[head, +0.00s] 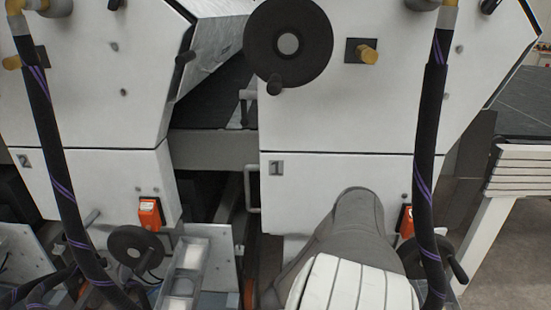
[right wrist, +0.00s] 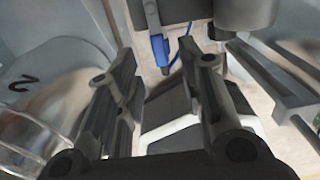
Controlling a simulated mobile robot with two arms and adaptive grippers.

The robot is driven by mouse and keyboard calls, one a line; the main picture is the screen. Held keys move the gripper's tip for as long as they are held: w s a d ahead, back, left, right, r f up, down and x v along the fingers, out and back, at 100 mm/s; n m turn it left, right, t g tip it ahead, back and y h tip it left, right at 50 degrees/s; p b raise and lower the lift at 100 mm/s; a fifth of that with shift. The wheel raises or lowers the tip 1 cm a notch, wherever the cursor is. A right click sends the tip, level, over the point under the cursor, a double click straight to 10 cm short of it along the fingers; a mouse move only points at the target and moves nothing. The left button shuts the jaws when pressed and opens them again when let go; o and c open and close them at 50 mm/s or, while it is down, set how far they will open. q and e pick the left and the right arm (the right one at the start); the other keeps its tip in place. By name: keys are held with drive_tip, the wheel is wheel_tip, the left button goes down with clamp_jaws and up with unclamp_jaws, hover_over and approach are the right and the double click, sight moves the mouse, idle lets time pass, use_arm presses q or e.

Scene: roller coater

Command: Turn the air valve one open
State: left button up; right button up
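In the head view the white machine panel marked 1 (head: 275,168) stands right of centre. A grey and white arm, which I take for my right one, reaches down in front of it, and its gripper is hidden there. In the right wrist view my right gripper (right wrist: 157,58) has its fingers spread with nothing between them. Beyond the fingertips is a small blue part (right wrist: 160,48) below a grey metal piece. It may be the air valve's lever, but I cannot tell for sure. My left gripper is not in view.
A black handwheel (head: 262,42) sits high on unit 1. Another handwheel (head: 122,248) is low at left. Dark hoses hang at left (head: 58,165) and right (head: 428,150). An orange switch box (head: 150,213) is on unit 2. A shiny container (right wrist: 40,95) is in the right wrist view.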

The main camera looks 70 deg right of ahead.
wheel_tip(320, 180, up, 7)
idle(0.3)
idle(0.5)
